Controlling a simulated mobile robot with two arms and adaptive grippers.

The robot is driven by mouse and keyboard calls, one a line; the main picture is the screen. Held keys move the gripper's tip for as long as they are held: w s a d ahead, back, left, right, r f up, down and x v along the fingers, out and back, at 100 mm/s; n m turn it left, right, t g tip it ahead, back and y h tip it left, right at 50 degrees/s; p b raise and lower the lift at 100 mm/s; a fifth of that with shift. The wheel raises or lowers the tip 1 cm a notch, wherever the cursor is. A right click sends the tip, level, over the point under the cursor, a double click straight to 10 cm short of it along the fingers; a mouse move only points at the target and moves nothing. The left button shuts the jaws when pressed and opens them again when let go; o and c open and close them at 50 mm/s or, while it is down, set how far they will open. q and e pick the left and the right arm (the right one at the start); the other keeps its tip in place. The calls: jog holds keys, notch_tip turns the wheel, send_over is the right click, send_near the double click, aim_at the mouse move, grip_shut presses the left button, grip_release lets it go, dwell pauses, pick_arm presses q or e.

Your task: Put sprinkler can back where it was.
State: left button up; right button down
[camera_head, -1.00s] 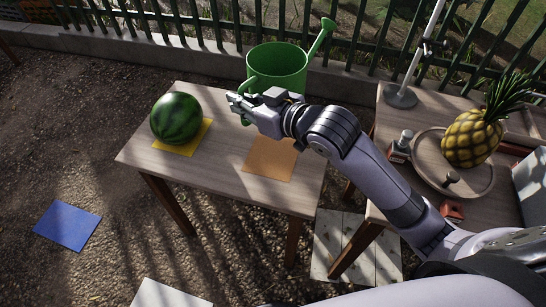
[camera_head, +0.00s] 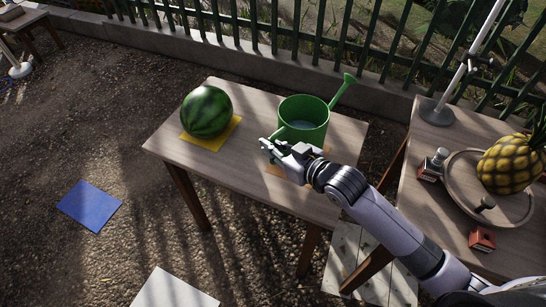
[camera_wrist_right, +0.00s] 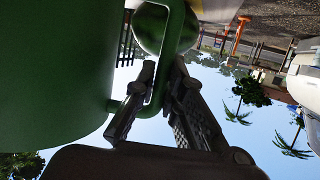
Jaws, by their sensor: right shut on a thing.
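The green sprinkler can (camera_head: 306,112) is upright over the orange mat (camera_head: 274,170) on the wooden table (camera_head: 226,168). Its spout points to the back right. My right gripper (camera_head: 268,149) is shut on the can's handle, at the can's front left. In the right wrist view the can's wall (camera_wrist_right: 50,70) fills the left side, and the fingers (camera_wrist_right: 158,100) close around the handle. The can and my gripper hide much of the mat, and I cannot tell whether the can's base touches it. My left gripper is not in view.
A watermelon (camera_head: 207,111) sits on a yellow mat (camera_head: 228,134) to the can's left. A second table at right holds a pineapple (camera_head: 511,163) on a round wooden tray (camera_head: 464,208) and a stand (camera_head: 437,113). A green fence (camera_head: 258,30) runs behind. The first table's front left is clear.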

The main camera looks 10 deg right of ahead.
jog(key=shift+f, duration=2.15)
jog(key=c, duration=2.1)
grip_release()
jog(key=shift+f, duration=0.25)
jog(key=o, duration=0.4)
jog(key=shift+r, duration=0.1)
jog(key=shift+s+d+r, duration=0.1)
jog(key=shift+s, duration=0.1)
jog(key=v, duration=1.1)
jog(key=shift+s+d+r, duration=0.1)
jog(key=shift+s+r, duration=0.1)
jog(key=shift+s, duration=0.05)
